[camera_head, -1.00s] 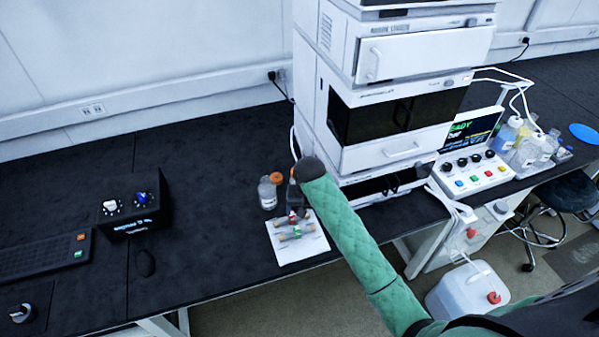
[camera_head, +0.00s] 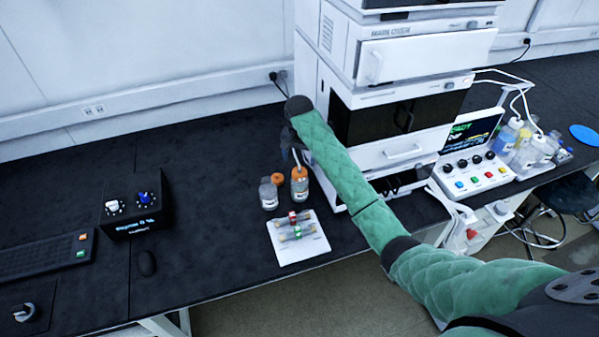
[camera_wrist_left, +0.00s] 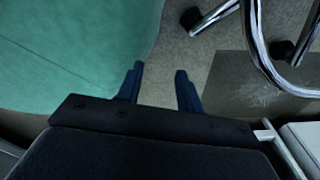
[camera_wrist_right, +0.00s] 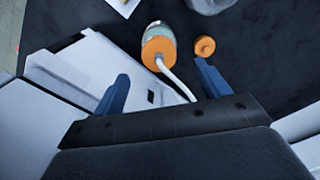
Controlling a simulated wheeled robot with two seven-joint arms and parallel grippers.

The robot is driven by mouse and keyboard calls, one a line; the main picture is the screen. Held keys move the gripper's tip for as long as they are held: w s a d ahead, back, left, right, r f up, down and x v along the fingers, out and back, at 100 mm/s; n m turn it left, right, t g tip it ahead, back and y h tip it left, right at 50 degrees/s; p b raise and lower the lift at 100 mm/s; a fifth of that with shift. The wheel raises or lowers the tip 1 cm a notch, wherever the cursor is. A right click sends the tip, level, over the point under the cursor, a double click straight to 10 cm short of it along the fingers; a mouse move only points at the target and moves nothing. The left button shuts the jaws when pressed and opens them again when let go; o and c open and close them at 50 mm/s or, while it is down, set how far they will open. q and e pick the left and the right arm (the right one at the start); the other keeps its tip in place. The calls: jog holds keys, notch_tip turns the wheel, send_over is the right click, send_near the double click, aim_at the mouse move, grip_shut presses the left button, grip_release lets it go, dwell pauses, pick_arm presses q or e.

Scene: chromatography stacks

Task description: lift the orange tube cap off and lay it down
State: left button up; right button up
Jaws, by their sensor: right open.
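An orange cap with a white tube (camera_wrist_right: 158,45) tops a bottle, seen from above in the right wrist view. In the head view this bottle (camera_head: 299,185) stands on the bench, partly covered near its top. A second, loose orange cap (camera_head: 277,179) lies on the bench behind a clear bottle (camera_head: 268,196); it also shows in the right wrist view (camera_wrist_right: 205,46). My right gripper (camera_wrist_right: 161,77) is open and empty, above and behind the tubed cap, with the tube passing between its fingers in the picture. My left gripper (camera_wrist_left: 159,72) is open and empty over the floor.
Two small columns (camera_head: 295,233) with red and green bands lie on a white mat (camera_head: 290,256) in front of the bottles. The tall white instrument stack (camera_head: 385,100) stands close on the right. A black control box (camera_head: 135,208) stands left, with bare bench between.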

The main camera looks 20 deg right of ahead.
aim_at(300, 168)
jog(key=shift+f+p, duration=0.3)
jog(key=shift+f, duration=0.25)
jog(key=shift+f+p, duration=0.25)
jog(key=shift+p, duration=0.15)
notch_tip(300, 168, down, 4)
jog(key=shift+d+r+p, duration=0.1)
jog(key=shift+r+p, duration=0.05)
jog(key=shift+p, duration=1.05)
jog(key=shift+f, duration=0.45)
pick_arm(q)
jog(key=r, duration=0.1)
jog(key=s+r, duration=0.2)
jog(key=shift+a+r, duration=0.15)
jog(key=shift+r, duration=0.2)
pick_arm(e)
jog(key=c, duration=1.1)
jog(key=shift+o, duration=0.2)
jog(key=shift+r, duration=0.1)
notch_tip(300, 168, up, 14)
